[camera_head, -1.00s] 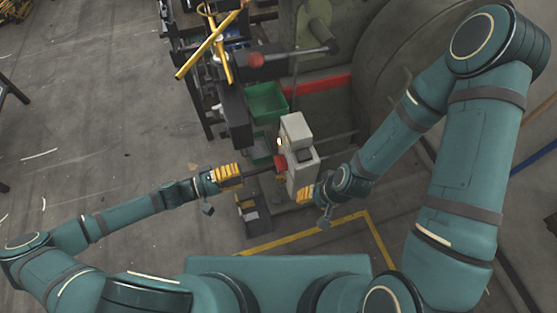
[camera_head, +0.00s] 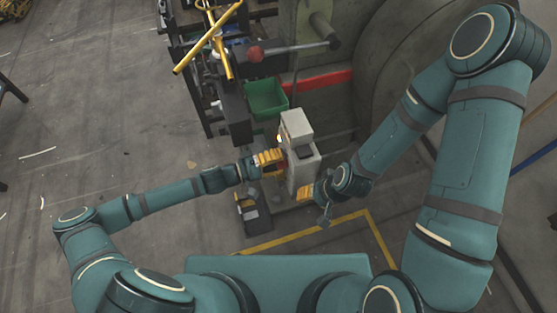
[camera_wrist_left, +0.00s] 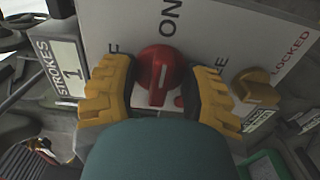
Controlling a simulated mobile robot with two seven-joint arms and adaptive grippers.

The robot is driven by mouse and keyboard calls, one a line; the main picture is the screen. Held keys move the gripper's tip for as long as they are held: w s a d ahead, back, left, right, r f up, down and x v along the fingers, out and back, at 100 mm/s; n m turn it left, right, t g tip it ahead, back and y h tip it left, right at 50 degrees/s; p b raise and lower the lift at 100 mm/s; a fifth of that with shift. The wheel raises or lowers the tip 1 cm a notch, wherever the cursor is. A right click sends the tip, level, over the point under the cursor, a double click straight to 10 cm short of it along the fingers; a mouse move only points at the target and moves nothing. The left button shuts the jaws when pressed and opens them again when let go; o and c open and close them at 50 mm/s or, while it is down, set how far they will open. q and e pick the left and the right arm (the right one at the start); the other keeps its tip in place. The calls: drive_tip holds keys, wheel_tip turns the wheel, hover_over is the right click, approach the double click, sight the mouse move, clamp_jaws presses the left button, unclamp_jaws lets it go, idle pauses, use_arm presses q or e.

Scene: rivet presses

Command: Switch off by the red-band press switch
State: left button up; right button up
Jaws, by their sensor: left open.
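The grey switch box (camera_head: 302,158) stands in front of the press with the red band (camera_head: 322,84). Letters to the left are partly hidden. My left gripper (camera_head: 280,161) is at the box's left face; in the wrist view its yellow-padded fingers (camera_wrist_left: 160,88) are open, one on each side of the knob. Whether they touch it I cannot tell. My right gripper (camera_head: 305,192) is low by the box's right side, its fingers mostly hidden.
In the wrist view a yellow tab (camera_wrist_left: 256,88) sits right of the knob near LOCKED, and a STROKES label (camera_wrist_left: 62,70) is at left.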

use_arm(q)
clamp_jaws()
